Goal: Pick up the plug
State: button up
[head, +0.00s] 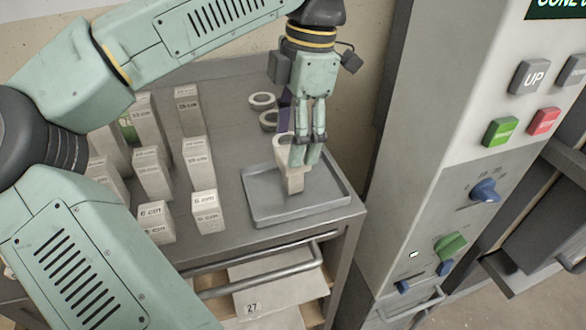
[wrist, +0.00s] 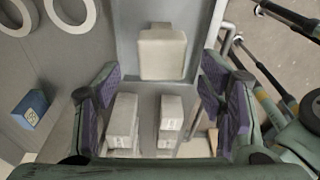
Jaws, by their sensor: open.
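A cream piece, apparently the plug (head: 294,183), stands in the grey tray (head: 258,213), wider at the top and narrower below. It also shows in the wrist view (wrist: 162,52) as a pale block with rounded corners, at the top centre. My gripper (head: 305,162) points down over the tray, with its fingers in front of and partly hiding the piece in the head view. In the wrist view my gripper (wrist: 160,105) is open, its purple pads wide apart. The piece shows beyond the pads, and I see no contact.
Several pale labelled blocks (head: 207,213) stand on the table left of the tray. Two rings (head: 262,100) lie behind it. A small blue block (wrist: 30,109) shows at the left in the wrist view. A control cabinet (head: 420,190) rises at the right. An open drawer (head: 270,290) is below.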

aim_at(293, 171)
jog(key=shift+s+f+p, duration=0.15)
jog(key=shift+f+p, duration=0.25)
jog(key=shift+f, duration=1.5)
jog(key=shift+c, duration=0.5)
jog(key=c, duration=1.2)
jog(key=shift+r, duration=0.15)
